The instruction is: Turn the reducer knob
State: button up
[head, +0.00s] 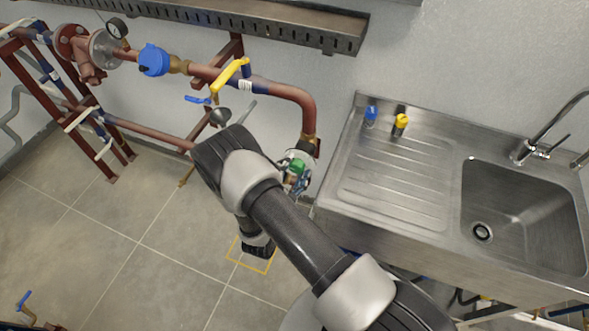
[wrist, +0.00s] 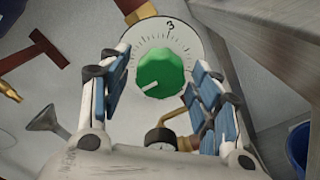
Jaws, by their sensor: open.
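The reducer knob (wrist: 162,72) is green and ridged, in front of a round white dial (wrist: 186,36) with tick marks and a "3" at the top. A white line on the knob points to the lower left. In the wrist view my gripper (wrist: 160,68) is open, with one blue-padded finger on each side of the knob. A gap shows between each finger and the knob. In the head view the green knob (head: 297,166) shows beside my arm, which partly hides that area and much of the gripper.
A steel sink (head: 400,185) stands close on the right, with blue and yellow small items on it. A red-brown pipe (head: 290,95) bends down above the knob. A pressure gauge (wrist: 160,137) sits below the knob. Free tiled floor (head: 110,250) lies on the left.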

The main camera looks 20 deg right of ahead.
dwell(0.3)
jog(key=v, duration=1.2)
